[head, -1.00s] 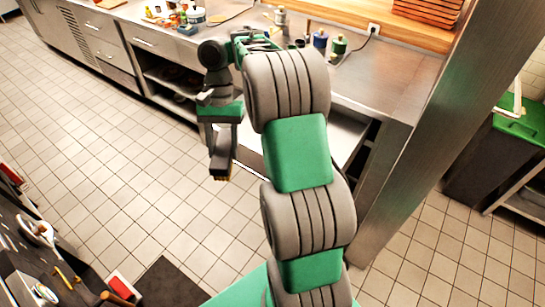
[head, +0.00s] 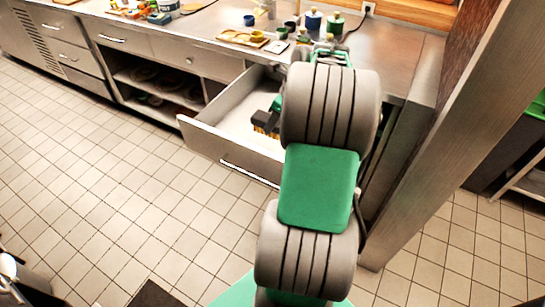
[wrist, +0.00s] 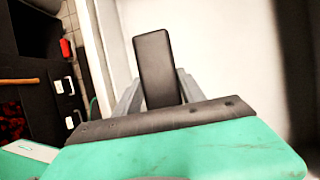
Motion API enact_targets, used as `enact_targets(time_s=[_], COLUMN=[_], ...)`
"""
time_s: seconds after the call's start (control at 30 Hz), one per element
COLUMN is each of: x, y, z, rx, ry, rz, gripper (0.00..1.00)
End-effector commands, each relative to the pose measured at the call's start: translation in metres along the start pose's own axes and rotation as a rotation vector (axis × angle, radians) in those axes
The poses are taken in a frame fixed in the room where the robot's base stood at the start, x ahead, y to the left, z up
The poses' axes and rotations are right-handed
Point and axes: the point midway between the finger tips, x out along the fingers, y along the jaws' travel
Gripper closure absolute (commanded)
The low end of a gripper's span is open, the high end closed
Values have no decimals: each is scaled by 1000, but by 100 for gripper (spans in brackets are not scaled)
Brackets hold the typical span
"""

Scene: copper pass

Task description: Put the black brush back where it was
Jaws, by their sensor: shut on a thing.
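The black brush shows in the wrist view (wrist: 154,62) as a dark block between the grey fingers of my gripper (wrist: 158,88), which is shut on it. In the head view the brush (head: 266,122) shows partly, with yellowish bristles, at the left of my arm. It appears over or inside the open drawer (head: 205,142); I cannot tell whether it touches the drawer floor. My arm hides most of the gripper and the right part of the drawer in the head view.
The steel counter (head: 395,60) above the drawer holds a wooden tray (head: 243,38), a blue canister (head: 313,19) and a green canister (head: 335,24). An open shelf (head: 160,85) lies left of the drawer. A steel post (head: 450,130) stands close at right.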

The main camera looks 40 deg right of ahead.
Motion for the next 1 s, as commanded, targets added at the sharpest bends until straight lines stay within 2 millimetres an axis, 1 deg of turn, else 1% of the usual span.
enact_targets(time_s=[0.07, 0.23, 0.37, 0.53, 0.6, 0.9, 0.93, 1.0], x=[9, 40, 58, 88, 93, 94, 95, 95], y=[-1, -1, -1, -1, -2, -2, -2, -2], z=[-4, -18, -25, -39, -40, -41, -42, -41], rx=[7, 8, 8, 7, 6, 6, 6, 6], ry=[1, 1, 1, 1, 1, 1, 1, 1], rz=[0, 2, 1, 1, -1, 0, 0, 0], gripper=[97, 97, 97, 97, 97, 97, 52, 46])
